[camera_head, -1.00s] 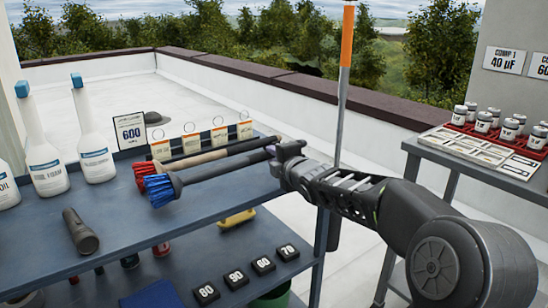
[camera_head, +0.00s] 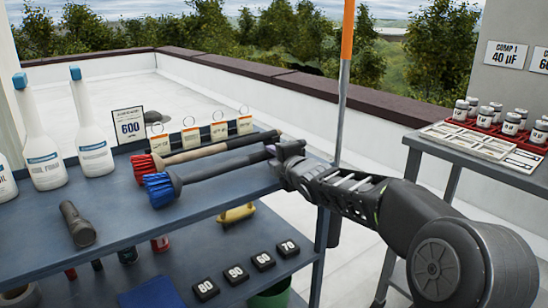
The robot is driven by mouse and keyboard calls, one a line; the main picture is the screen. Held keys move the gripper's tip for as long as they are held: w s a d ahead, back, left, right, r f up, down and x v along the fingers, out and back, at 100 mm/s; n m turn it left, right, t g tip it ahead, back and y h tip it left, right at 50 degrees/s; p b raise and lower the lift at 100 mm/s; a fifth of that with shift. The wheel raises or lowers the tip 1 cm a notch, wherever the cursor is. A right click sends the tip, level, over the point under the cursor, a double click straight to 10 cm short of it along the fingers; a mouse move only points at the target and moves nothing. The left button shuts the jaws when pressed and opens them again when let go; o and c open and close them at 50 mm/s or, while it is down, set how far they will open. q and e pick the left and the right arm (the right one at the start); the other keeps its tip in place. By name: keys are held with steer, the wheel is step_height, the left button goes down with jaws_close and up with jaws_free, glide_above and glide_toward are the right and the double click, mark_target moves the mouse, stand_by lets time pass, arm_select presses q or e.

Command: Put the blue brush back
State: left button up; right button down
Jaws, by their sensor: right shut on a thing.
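The blue brush (camera_head: 216,170) has blue bristles and a long dark handle. It lies along the front right part of the shelf top (camera_head: 120,215), bristles pointing left. My right gripper (camera_head: 284,153) is shut on the far right end of its handle, at the shelf's right edge. I cannot tell whether the brush touches the shelf or hangs just above it. A red brush (camera_head: 205,151) with a tan and dark handle lies just behind it, roughly parallel and apart from it. My left gripper is not in view.
White bottles (camera_head: 90,140), a 600 sign (camera_head: 129,125) and several small tags (camera_head: 190,138) stand along the back. A flashlight (camera_head: 77,224) lies at front left. A pole with an orange top (camera_head: 345,90) rises behind my right arm. A side table (camera_head: 465,140) holds jars.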

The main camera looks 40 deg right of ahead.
steer(key=shift+f, duration=0.15)
steer(key=c, duration=1.1)
jaws_free()
steer(key=shift+s, duration=0.1)
steer(key=shift+s, duration=0.3)
steer(key=p+v, duration=0.1)
steer(key=v, duration=0.6)
steer(key=shift+a+p, duration=0.15)
steer(key=shift+p, duration=0.2)
